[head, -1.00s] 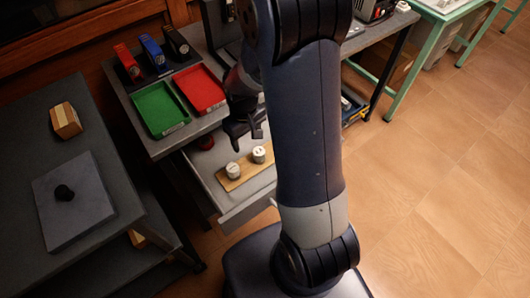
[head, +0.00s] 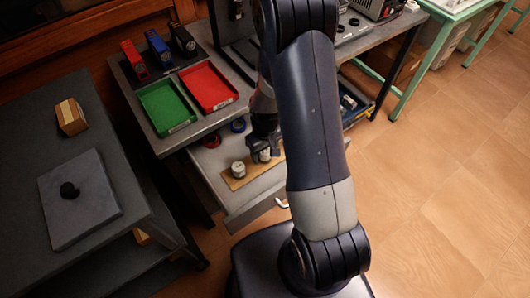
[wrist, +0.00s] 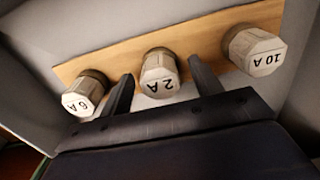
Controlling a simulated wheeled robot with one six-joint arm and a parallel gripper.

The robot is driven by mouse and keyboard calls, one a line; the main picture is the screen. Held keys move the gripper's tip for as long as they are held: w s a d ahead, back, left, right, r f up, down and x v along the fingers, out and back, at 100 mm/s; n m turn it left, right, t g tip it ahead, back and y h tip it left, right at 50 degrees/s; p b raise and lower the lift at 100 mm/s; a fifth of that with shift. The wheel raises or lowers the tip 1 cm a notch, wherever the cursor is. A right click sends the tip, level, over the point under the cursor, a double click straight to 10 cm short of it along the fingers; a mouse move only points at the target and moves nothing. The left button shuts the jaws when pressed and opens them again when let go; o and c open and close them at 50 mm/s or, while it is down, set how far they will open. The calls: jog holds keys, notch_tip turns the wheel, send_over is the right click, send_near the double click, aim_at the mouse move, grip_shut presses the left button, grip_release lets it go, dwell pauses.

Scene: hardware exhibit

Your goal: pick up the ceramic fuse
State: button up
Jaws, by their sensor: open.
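Three white ceramic fuses stand in a row on a wooden board (wrist: 200,37). In the wrist view they are marked 6 A (wrist: 83,97), 2 A (wrist: 160,75) and 10 A (wrist: 255,52). My gripper (wrist: 163,84) is open, with one finger on each side of the 2 A fuse; I cannot tell whether either finger touches it. In the head view my gripper (head: 264,147) is low over the board, beside one pale fuse (head: 238,169). My arm and gripper hide part of the row there.
The board lies in an open grey drawer (head: 232,202) under the bench. Red and blue rolls (head: 238,125) lie at the drawer's back. Green (head: 167,107) and red (head: 208,88) trays sit on the bench above. A dark table (head: 100,135) stands at left; open floor lies at right.

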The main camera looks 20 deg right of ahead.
jog(key=c, duration=1.1)
jog(key=shift+o, duration=0.2)
jog(key=shift+r, duration=0.1)
notch_tip(320, 180, up, 10)
jog(key=shift+f, duration=0.1)
